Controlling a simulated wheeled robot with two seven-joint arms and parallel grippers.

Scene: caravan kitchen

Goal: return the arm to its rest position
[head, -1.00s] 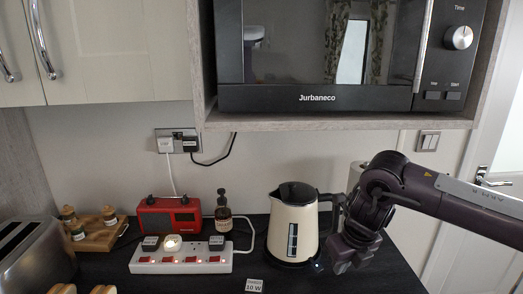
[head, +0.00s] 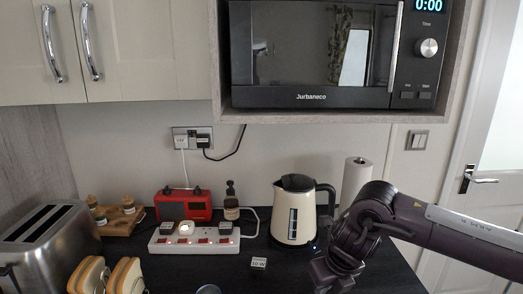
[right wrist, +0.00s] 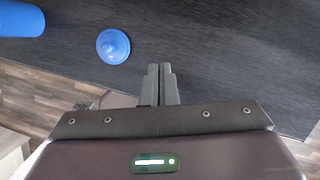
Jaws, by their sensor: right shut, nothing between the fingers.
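The cream kettle (head: 293,217) with black lid and handle stands upright on the dark counter in the head view, its handle to the right. A small bluish light shows low on its right side, at the base; the switch itself is too small to make out. My right gripper (head: 328,277) is in front of and to the right of the kettle, apart from it, pointing down. In the right wrist view its two grey fingers (right wrist: 160,68) are together with nothing between them, over the counter. The kettle is not in the right wrist view. My left gripper is not in view.
A white power strip (head: 195,243), red radio (head: 184,206) and toaster (head: 48,245) stand left of the kettle. A paper roll (head: 356,180) stands behind it. The microwave (head: 312,97) hangs above. A blue round object (right wrist: 113,46) and blue cylinder (right wrist: 18,19) lie near the gripper.

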